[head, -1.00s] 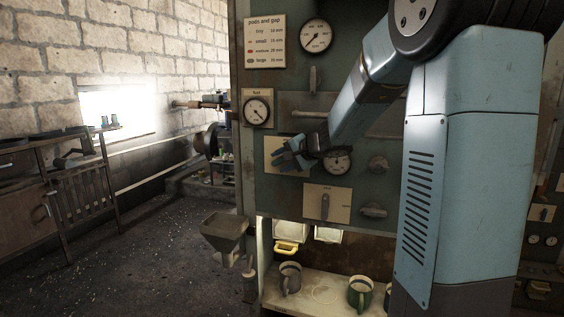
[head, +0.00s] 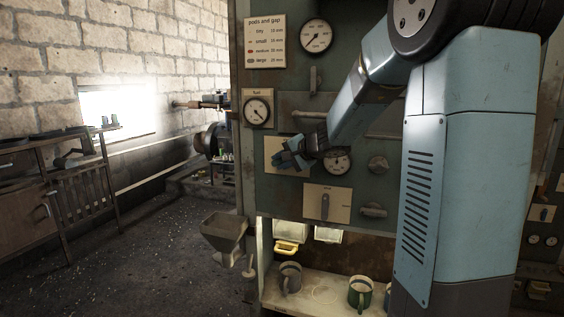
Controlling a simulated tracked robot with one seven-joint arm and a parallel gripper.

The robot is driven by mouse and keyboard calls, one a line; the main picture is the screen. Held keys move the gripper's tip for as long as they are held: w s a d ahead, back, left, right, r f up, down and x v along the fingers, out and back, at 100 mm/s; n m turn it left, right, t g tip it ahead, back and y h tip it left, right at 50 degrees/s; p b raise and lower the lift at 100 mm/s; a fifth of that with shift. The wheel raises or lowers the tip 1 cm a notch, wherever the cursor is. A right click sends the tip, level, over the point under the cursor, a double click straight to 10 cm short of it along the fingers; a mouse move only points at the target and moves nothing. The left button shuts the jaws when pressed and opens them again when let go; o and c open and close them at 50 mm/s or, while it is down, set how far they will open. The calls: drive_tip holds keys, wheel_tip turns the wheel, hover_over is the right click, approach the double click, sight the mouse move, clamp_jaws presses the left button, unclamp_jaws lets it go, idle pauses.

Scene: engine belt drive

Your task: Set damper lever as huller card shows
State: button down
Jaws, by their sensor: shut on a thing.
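My gripper (head: 284,158) is at a cream plate (head: 270,145) on the left part of the green machine panel, with its blue fingers shut on a lever there. The fingers hide most of this lever, so its setting cannot be read. A second cream plate (head: 341,196) below carries another grey lever (head: 325,206), which stands about upright. The plates' labels are too small to read. A card headed "pods and gap" (head: 266,41) hangs at the panel's upper left and lists tiny, small, medium and large with millimetre values.
Dials (head: 316,36) and a fuel gauge (head: 257,111) sit around the gripper. A grey knob (head: 378,163) is to the right. A hopper (head: 224,230) juts out at lower left. Mugs (head: 360,292) stand on the shelf below. The floor at left is clear.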

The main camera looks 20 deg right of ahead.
drive_tip(key=shift+f+y, duration=0.15)
drive_tip(key=shift+y, duration=0.15)
drive_tip(key=shift+m+t+y, duration=0.9)
drive_tip(key=shift+t+y, duration=0.5)
drive_tip(key=shift+t, duration=0.6)
drive_tip(key=shift+s, duration=0.1)
drive_tip(key=c, duration=1.3)
unclamp_jaws()
drive_tip(key=o, duration=0.3)
drive_tip(key=v, duration=1.3)
drive_tip(key=shift+s+d, duration=0.25)
drive_tip(key=shift+f, duration=0.1)
